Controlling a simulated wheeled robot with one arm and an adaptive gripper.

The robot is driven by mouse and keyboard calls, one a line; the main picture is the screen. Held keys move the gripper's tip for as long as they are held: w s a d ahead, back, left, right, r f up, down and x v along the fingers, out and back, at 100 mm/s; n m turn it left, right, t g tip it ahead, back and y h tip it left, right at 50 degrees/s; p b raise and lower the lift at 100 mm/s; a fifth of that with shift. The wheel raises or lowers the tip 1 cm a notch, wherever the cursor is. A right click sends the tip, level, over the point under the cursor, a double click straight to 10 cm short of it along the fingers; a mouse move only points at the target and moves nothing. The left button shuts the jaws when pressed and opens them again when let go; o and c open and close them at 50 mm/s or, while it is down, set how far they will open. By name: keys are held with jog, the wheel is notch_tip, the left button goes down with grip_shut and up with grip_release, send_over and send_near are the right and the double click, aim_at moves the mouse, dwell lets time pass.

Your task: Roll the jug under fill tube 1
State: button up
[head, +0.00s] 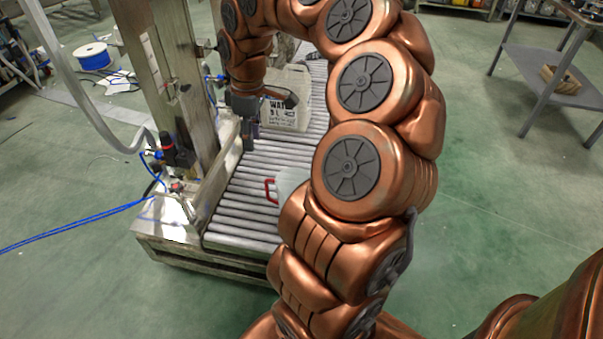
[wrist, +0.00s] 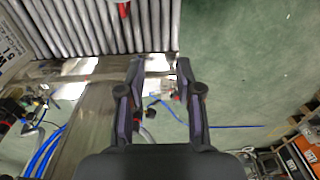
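A pale jug with a printed water label (head: 285,112) stands upright on the roller conveyor (head: 262,165), toward its far part; part of it also shows at the left edge of the wrist view (wrist: 12,45). A second, translucent jug (head: 289,184) with a red handle is nearer, mostly hidden behind my arm; a red bit of it (wrist: 123,9) shows at the top of the wrist view. My gripper (head: 249,140) hangs beside the labelled jug, at the conveyor's left edge. In the wrist view my gripper (wrist: 158,70) is open with nothing between its fingers. I cannot make out which tube is fill tube 1.
A metal post (head: 168,90) with valves and blue hoses (head: 80,224) stands along the conveyor's left side. A grey shelf table (head: 545,72) stands at the right. Green floor is open on the right. My arm covers much of the conveyor's right side.

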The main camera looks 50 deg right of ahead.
jog(key=d+f+b, duration=0.4)
jog(key=d+f, duration=0.3)
jog(key=f, duration=0.1)
jog(key=m+b, duration=0.1)
jog(key=b, duration=0.3)
send_over(301, 174)
jog(key=shift+g, duration=0.3)
notch_tip(301, 174, down, 8)
jog(key=shift+d+r, duration=0.15)
jog(key=shift+f+b, duration=1.2)
jog(key=shift+f, duration=2.65)
jog(key=shift+c, duration=0.3)
grip_shut()
